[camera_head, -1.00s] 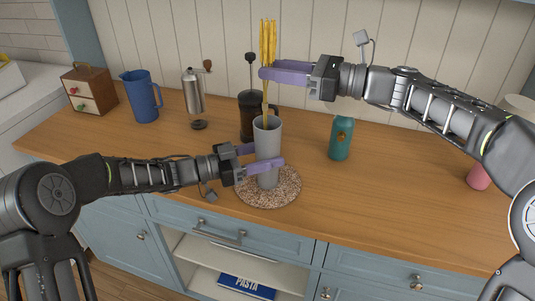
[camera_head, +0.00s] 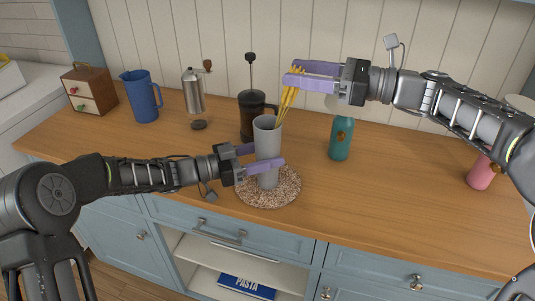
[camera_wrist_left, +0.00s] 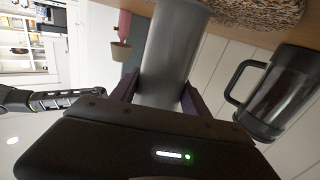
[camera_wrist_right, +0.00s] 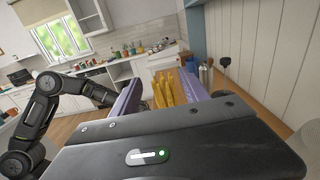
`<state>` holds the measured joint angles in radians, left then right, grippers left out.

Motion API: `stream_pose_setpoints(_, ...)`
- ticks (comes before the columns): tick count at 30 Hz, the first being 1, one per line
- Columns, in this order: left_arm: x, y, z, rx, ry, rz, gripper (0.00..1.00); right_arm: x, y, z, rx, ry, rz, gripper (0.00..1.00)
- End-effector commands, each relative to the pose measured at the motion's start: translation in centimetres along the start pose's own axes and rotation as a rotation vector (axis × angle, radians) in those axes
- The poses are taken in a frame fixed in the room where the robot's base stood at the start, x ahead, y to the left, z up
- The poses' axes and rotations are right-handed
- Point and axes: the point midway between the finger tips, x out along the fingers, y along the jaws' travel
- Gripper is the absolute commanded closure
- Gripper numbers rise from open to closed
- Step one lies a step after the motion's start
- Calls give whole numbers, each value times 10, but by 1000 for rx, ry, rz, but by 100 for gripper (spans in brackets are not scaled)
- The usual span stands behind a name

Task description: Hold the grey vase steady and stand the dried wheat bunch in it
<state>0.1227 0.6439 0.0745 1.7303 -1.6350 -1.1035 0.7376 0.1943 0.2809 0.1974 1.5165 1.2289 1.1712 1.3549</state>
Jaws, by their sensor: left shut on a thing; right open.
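The grey vase (camera_head: 267,137) stands upright on a round speckled mat (camera_head: 270,198) near the counter's front. My left gripper (camera_head: 264,157) is shut around the vase; the left wrist view also shows the vase (camera_wrist_left: 168,55) between its fingers. The dried wheat bunch (camera_head: 287,101) is yellow and leans to the right, its lower end inside the vase mouth. My right gripper (camera_head: 314,76) is open at the heads of the wheat, above and right of the vase. In the right wrist view the wheat (camera_wrist_right: 173,90) shows between the spread fingers. The stem ends are hidden in the vase.
A dark French press (camera_head: 251,115) stands just behind the vase. A teal bottle (camera_head: 340,138) stands to the right, below my right arm. A blue pitcher (camera_head: 141,96), a metal grinder (camera_head: 193,92) and a small drawer box (camera_head: 89,90) stand at left. The counter's right front is clear.

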Motion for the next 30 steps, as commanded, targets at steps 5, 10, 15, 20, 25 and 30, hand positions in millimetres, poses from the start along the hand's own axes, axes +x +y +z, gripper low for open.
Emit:
stream_pose_setpoints(5,0,0,0,-1,-1,0,96,-38,0,0,0,1,-3,47)
stream_pose_setpoints(10,0,0,0,-1,-1,0,96,-61,0,0,0,0,-1,47)
stream_pose_setpoints(15,0,0,0,-1,0,0,96,-68,0,0,1,0,1,47)
stream_pose_setpoints(20,0,0,0,-1,0,0,96,-68,0,0,0,0,1,47)
stream_pose_setpoints(25,0,0,0,-1,0,0,96,-67,0,0,0,0,1,47)
stream_pose_setpoints(30,0,0,0,-1,0,0,96,-67,0,0,0,0,1,47)
